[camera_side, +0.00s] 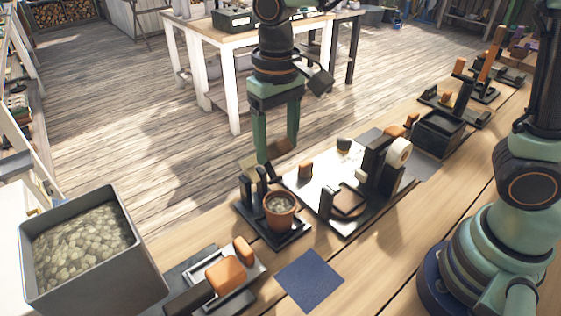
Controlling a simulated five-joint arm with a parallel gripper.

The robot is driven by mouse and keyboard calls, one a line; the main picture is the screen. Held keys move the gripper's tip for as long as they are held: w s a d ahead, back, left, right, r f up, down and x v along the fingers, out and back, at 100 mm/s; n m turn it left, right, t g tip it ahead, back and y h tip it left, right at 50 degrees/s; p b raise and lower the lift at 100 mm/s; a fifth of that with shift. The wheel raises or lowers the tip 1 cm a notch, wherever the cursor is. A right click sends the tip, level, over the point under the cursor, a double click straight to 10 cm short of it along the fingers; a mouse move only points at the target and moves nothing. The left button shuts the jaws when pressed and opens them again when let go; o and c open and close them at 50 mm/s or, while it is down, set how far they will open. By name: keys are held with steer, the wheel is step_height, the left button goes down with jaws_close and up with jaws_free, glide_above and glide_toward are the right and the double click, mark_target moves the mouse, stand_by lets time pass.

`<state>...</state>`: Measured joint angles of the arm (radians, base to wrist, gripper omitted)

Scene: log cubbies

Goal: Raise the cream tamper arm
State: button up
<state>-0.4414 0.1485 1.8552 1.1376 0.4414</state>
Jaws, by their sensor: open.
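A terracotta pot (280,209) with pale filling stands on a black base (272,236). Behind the pot are short black uprights (246,194). A dull cream-tan piece (248,166) shows at the top of these uprights, just left of my gripper; it looks like the tamper arm, but it is small and shaded. My gripper (278,149) points down above and behind the pot, its green fingers apart. A brown block (279,147) shows between the fingertips; I cannot tell whether they touch it.
A grey bin of pebbles (95,288) stands at the left. An orange block (226,277) on a tray and a flat blue mat (309,280) are in front.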

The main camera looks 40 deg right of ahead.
jaws_close()
stand_by(1.4)
